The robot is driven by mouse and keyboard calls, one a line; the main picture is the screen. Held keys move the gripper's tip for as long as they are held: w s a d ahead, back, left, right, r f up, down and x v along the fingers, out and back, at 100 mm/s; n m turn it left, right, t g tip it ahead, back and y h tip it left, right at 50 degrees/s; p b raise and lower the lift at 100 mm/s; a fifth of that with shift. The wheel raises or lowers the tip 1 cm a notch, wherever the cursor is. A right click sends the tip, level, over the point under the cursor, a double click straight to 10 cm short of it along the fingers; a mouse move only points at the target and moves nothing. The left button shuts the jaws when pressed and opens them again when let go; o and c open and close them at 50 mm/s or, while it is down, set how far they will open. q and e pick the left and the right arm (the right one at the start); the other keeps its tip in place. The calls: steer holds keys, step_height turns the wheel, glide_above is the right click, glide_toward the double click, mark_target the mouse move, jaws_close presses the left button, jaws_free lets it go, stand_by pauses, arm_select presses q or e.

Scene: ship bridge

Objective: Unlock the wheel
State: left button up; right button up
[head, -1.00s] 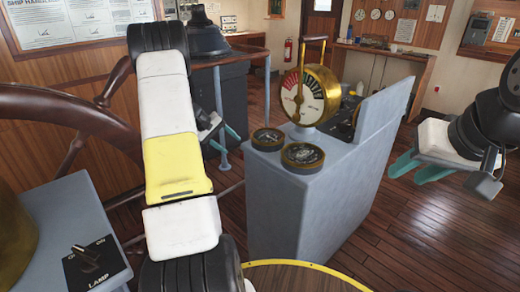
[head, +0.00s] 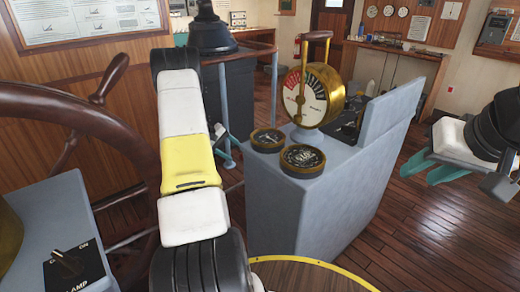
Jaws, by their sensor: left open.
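The ship's wheel (head: 60,104) is dark brown wood and stands at the left, cut off by the picture edge. Its rim and spoke handles show, but its lower part is partly hidden by a grey console and its right side by my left arm. I cannot make out a lock on it. My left gripper (head: 226,142) is mostly hidden behind my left arm, to the right of the wheel and apart from it, with a teal finger showing. My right gripper (head: 430,168) is at the right edge, open and empty, far from the wheel.
A grey console (head: 60,215) with a lamp switch (head: 73,266) is at the lower left. A grey pedestal (head: 300,215) with a brass telegraph (head: 318,92) and two gauges stands in the middle. A binnacle (head: 208,35) is behind. Wooden floor is clear at the right.

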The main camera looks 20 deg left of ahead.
mark_target(240, 156)
arm_select(q)
steer(key=x, duration=0.6)
steer(key=shift+w+d+f, duration=0.1)
steer(key=shift+d+f, duration=0.1)
steer(key=shift+f, duration=0.05)
jaws_close()
stand_by(1.2)
